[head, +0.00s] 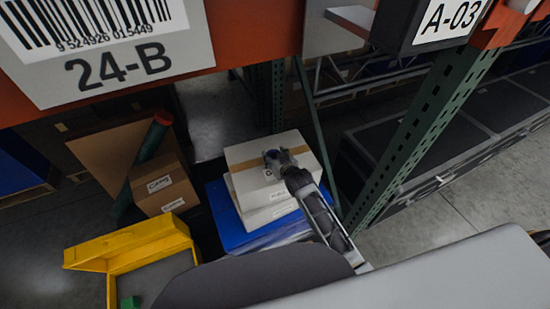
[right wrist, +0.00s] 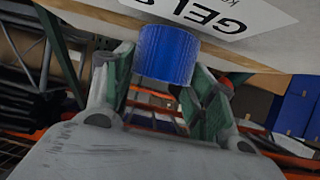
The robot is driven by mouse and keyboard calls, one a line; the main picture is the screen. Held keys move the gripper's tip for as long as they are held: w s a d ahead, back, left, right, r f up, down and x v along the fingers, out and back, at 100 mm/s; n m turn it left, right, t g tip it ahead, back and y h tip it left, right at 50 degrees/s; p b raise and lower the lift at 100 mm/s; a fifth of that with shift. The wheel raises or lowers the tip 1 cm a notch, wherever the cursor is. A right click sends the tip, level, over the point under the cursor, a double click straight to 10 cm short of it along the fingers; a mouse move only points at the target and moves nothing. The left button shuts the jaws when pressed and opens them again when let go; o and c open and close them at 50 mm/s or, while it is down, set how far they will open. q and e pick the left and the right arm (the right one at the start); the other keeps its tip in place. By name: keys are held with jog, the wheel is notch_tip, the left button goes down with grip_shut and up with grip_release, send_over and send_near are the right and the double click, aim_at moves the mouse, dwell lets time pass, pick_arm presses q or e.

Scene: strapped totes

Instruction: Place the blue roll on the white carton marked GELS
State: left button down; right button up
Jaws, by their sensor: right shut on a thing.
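The white carton (head: 240,153) with a tan tape strip is at the top of a stack in the middle of the head view. In the right wrist view, its white label (right wrist: 262,12) reads GELS, upside down. My right gripper (head: 274,158) is at the carton, covering part of its front. In the right wrist view, my right gripper (right wrist: 160,85) has its green-padded fingers on either side of the blue roll (right wrist: 167,54) and is shut on it. The roll overlaps the carton in that view; I cannot tell whether they touch. My left gripper is out of view.
Another white carton (head: 268,215) lies under the first, above a blue base (head: 222,215). Brown boxes (head: 162,187) and a green tube (head: 152,142) stand to the left. An open yellow case (head: 128,240) is at front left. A green rack post (head: 420,125) rises on the right.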

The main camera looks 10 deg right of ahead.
jog(key=shift+f, duration=0.4)
jog(key=shift+f, duration=0.1)
jog(key=o, duration=1)
jog(key=shift+s, duration=0.1)
jog(key=shift+v, duration=5.95)
